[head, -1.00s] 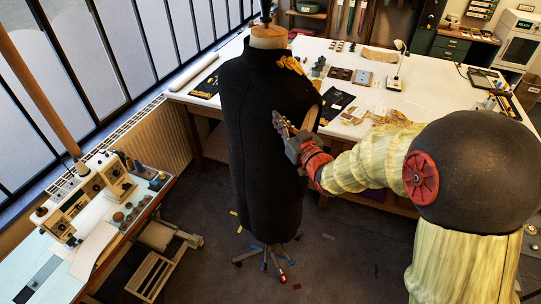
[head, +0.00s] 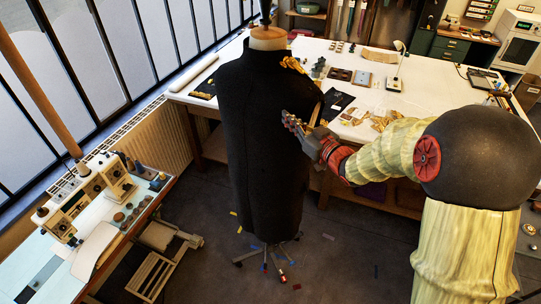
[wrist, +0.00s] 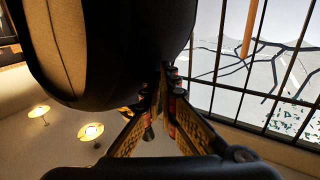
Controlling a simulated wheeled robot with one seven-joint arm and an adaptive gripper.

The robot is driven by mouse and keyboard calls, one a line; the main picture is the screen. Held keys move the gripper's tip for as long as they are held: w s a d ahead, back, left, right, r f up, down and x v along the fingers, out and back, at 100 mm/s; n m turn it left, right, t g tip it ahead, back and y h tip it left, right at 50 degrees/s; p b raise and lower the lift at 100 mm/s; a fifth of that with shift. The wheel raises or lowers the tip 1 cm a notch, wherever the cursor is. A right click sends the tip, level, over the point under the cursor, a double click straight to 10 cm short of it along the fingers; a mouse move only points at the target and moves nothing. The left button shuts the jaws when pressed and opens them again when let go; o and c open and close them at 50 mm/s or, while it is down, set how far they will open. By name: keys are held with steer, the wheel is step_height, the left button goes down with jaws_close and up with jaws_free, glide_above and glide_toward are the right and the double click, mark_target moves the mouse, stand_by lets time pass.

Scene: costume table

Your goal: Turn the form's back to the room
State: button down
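The dress form (head: 268,150) stands upright in the middle of the head view, in a black high-necked coat with a gold shoulder piece (head: 292,64). Its wheeled stand (head: 267,258) rests on the floor. My gripper (head: 288,117) is at the right side of the coat, near chest height. In the wrist view, the dark form (wrist: 120,50) fills the upper left, and the two fingers (wrist: 165,100) converge beside it. I cannot tell whether they pinch any cloth or touch the coat.
A white worktable (head: 345,75) with gold trim, tools and a lamp stands behind the form. A sewing machine (head: 85,200) on a pale table is at the left, by the windows. A stool (head: 160,240) stands near it.

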mark_target(310, 112)
steer(key=shift+w+d+r+n+g+y, duration=0.1)
steer(key=shift+w+d+n+g+y, duration=0.2)
steer(key=shift+d, duration=0.2)
steer(key=shift+w+d+n+g+y, duration=0.2)
steer(key=shift+w+d+y, duration=0.1)
steer(key=shift+d, duration=0.2)
steer(key=w+d, duration=0.1)
steer(key=w+d+n+g+y+p, duration=0.1)
steer(key=d, duration=0.1)
steer(key=w+d+g+y+p, duration=0.1)
steer(key=shift+d+n, duration=0.15)
steer(key=shift+n, duration=0.25)
steer(key=shift+w+d+g, duration=0.15)
steer(key=shift+d+g, duration=0.05)
steer(key=shift+g, duration=0.1)
steer(key=shift+f, duration=0.2)
